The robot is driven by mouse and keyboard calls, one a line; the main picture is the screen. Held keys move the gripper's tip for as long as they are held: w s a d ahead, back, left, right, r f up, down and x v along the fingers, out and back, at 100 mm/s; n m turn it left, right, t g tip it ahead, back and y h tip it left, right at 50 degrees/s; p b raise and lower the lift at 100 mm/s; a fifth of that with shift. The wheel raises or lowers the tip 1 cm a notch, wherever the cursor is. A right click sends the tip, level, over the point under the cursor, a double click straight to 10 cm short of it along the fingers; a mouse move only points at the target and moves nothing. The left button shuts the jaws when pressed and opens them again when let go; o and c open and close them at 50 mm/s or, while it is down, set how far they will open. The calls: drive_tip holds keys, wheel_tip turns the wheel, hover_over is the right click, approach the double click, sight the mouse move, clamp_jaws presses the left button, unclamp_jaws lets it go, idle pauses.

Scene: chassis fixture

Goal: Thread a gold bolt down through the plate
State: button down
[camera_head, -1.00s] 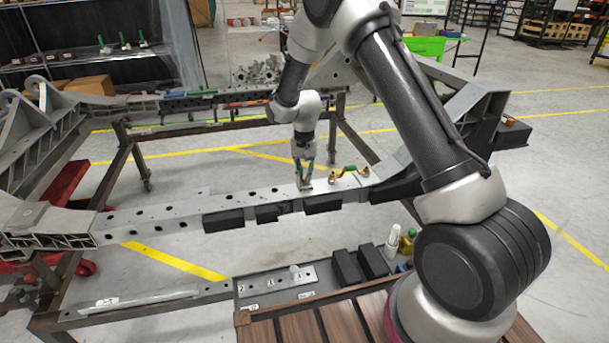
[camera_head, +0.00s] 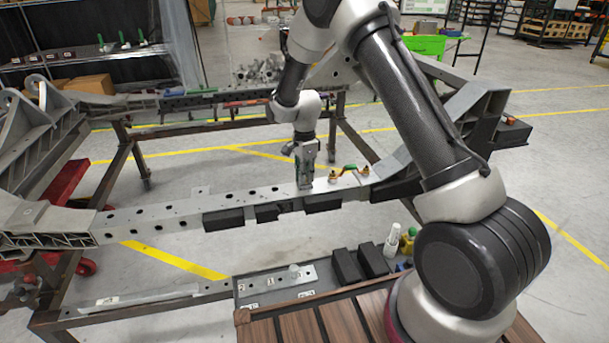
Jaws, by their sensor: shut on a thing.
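The plate is the long grey perforated beam (camera_head: 160,219) of the chassis, running across the middle of the view with a row of dark holes. My gripper (camera_head: 305,186) points down at the beam's right part, with its fingertips at or just above the top surface. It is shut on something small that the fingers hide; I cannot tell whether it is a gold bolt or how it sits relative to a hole. Gold bolts (camera_head: 333,177) with a green part between them stand on the beam just right of my gripper.
Black blocks (camera_head: 223,220) line the beam's front side. A tray in front holds a numbered metal strip (camera_head: 277,284), black blocks (camera_head: 347,266) and a white bottle (camera_head: 392,241). The raised chassis bracket (camera_head: 470,135) bounds the right side. The beam's left half is clear.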

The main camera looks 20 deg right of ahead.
drive_tip(key=m, duration=0.2)
drive_tip(key=shift+m, duration=0.4)
drive_tip(key=c, duration=1.4)
unclamp_jaws()
drive_tip(key=shift+o, duration=0.2)
wheel_tip(320, 180, up, 9)
